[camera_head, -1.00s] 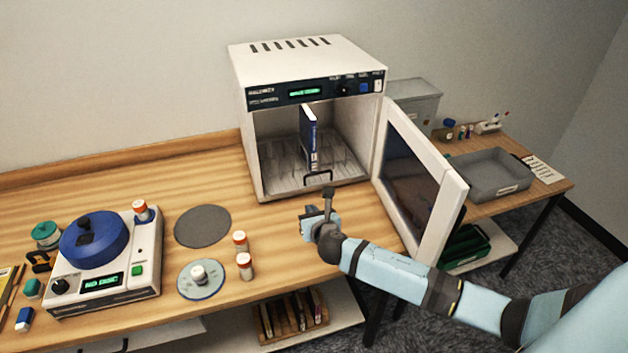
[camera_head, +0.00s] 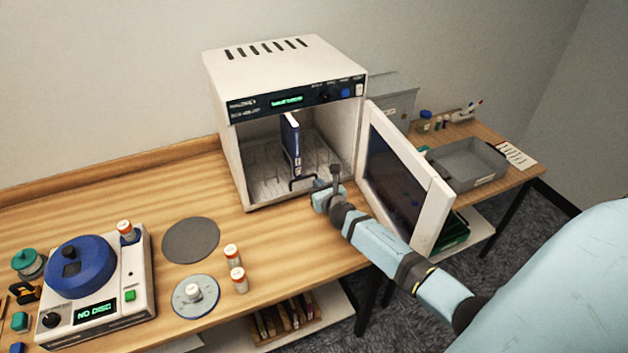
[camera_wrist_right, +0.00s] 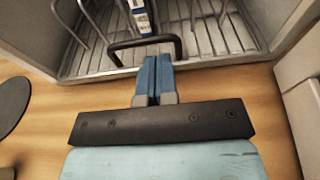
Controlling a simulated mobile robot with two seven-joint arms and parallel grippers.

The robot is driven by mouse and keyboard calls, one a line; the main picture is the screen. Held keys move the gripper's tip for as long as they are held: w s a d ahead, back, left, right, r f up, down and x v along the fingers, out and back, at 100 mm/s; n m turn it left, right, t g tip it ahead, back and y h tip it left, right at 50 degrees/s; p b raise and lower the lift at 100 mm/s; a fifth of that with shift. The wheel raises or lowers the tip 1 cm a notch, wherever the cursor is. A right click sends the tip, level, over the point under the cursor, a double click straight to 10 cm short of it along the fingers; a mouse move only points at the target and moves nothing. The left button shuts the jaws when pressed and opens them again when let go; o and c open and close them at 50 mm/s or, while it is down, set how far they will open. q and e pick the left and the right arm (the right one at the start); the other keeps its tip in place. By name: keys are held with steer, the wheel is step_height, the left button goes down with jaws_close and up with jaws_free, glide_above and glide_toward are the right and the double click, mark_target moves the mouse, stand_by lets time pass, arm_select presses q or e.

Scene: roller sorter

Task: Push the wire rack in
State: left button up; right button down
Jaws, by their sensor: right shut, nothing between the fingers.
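The wire rack (camera_head: 262,187) sits on the floor of the open white cabinet (camera_head: 232,170), with a dark blue-and-white book-like item (camera_head: 292,148) upright in it. Its black front handle (camera_head: 303,182) is at the cabinet mouth, and it also shows in the right wrist view (camera_wrist_right: 178,48). My right gripper (camera_head: 319,198) is shut and empty in front of the cabinet. In the right wrist view its blue fingertips (camera_wrist_right: 154,62) are right at the handle bar; I cannot tell whether they touch it. My left gripper is not in view.
The cabinet door (camera_head: 405,180) stands open to the right, close beside my right forearm. A disc machine (camera_head: 95,290), a grey round pad (camera_head: 191,240) and small bottles (camera_head: 238,280) stand on the left of the wooden bench. A grey tray (camera_head: 467,160) is on the right-hand table.

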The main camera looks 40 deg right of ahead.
steer(key=shift+x, duration=1.8)
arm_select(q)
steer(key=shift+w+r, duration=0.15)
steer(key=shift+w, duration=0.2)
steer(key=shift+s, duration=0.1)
arm_select(e)
steer(key=shift+w+d+b, duration=0.1)
steer(key=shift+w+b, duration=0.2)
steer(key=shift+w, duration=0.05)
steer(key=shift+r+b+x, duration=0.2)
steer(key=shift+b+x, duration=0.35)
steer(key=shift+x, duration=0.6)
steer(key=shift+w+d, duration=0.2)
steer(key=shift+w, duration=0.2)
steer(key=shift+r, duration=0.3)
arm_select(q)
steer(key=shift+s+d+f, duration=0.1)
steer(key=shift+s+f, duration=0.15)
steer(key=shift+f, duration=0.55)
